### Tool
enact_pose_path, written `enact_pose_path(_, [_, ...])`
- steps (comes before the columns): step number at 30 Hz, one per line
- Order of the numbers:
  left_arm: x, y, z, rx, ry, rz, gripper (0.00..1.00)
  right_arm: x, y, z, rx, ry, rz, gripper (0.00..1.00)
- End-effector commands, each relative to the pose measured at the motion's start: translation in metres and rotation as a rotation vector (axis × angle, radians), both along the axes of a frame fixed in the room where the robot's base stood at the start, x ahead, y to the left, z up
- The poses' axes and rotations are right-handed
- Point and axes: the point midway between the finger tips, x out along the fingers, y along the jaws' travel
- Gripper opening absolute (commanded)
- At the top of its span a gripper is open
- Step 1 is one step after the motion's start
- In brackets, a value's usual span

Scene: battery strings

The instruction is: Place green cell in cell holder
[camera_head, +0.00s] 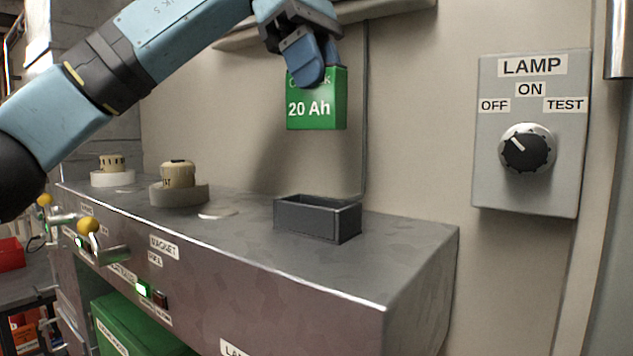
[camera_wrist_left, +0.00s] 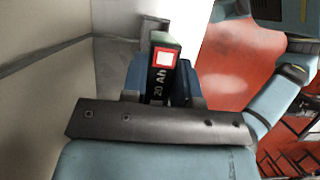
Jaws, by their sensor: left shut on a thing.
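The green cell (camera_head: 318,106), marked "20 Ah", hangs upright in my left gripper (camera_head: 318,72) in the head view. The gripper is shut on its upper part and hides some of its upper label. The cell is above the cell holder (camera_head: 316,220), with a clear gap between them. The holder is a dark grey open-topped box on the metal bench top, and its inside looks empty. In the left wrist view the cell (camera_wrist_left: 160,82) shows a dark side with "20 Ah" and a red-and-white square, between the fingers. My right gripper is not in view.
The metal bench (camera_head: 420,240) carries two cream knobs on round bases, the nearer one (camera_head: 178,175) left of the holder. A lamp switch panel (camera_head: 530,190) is on the wall at right. A ledge (camera_head: 390,12) sticks out above.

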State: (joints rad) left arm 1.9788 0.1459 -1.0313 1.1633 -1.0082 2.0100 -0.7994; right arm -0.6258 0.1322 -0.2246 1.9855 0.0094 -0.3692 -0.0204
Motion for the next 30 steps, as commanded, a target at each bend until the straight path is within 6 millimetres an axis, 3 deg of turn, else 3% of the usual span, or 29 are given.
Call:
enact_pose_path(3, [0.0,0.001,-0.035,-0.002,0.004,-0.004,0.0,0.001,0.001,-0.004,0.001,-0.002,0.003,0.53])
enact_pose_path(9, [0.001,0.001,-0.068,-0.001,0.001,0.0,0.0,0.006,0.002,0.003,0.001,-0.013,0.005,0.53])
enact_pose_path(16, [0.0,0.001,-0.084,0.0,0.001,0.0,0.0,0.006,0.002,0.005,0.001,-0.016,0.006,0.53])
enact_pose_path(22, [0.001,0.001,-0.111,-0.001,0.001,0.001,0.0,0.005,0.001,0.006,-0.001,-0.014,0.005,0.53])
enact_pose_path(30, [0.0,0.0,-0.114,-0.001,0.0,0.0,0.0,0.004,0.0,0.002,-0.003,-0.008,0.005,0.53])
